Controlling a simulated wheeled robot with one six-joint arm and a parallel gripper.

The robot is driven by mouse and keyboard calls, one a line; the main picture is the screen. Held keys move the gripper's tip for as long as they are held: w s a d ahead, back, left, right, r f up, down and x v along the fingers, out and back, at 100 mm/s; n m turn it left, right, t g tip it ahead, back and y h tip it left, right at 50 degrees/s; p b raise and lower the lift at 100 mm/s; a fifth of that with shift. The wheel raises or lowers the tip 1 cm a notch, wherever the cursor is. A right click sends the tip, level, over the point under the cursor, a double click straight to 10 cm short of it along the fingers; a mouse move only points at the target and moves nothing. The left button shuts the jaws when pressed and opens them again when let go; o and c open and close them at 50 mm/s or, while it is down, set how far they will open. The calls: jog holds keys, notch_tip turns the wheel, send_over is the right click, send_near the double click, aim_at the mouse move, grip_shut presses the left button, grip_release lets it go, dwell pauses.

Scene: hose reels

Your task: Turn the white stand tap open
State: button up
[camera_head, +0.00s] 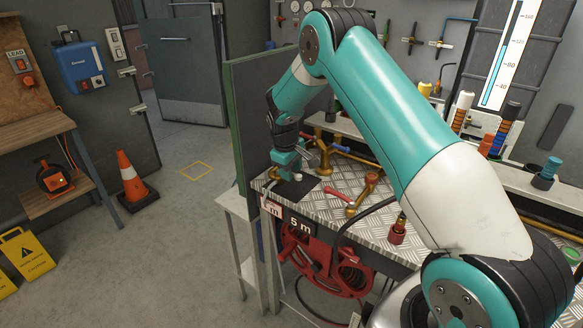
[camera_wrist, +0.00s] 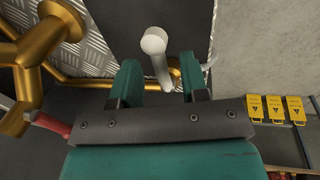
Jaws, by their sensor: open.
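The white tap handle (camera_wrist: 154,44) shows in the wrist view as a pale round-ended lever just beyond and between my fingertips. In the head view a small white end (camera_head: 297,177) shows beside my gripper (camera_head: 284,171), low over the bench's left end. My gripper also shows in the wrist view (camera_wrist: 159,72), with its two green fingers apart, one on each side of the handle's lower part. I cannot tell whether either finger touches it. The tap's body is mostly hidden by my gripper, with a bit of brass (camera_wrist: 174,74) behind the fingers.
Brass pipework (camera_wrist: 28,75) stands close left of my gripper. A red lever (camera_head: 338,192) and a brass fitting (camera_head: 362,195) are on the tread-plate bench (camera_head: 395,190). A red hose reel (camera_head: 318,262) hangs below.

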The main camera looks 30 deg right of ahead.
jog(key=shift+f, duration=0.2)
grip_shut()
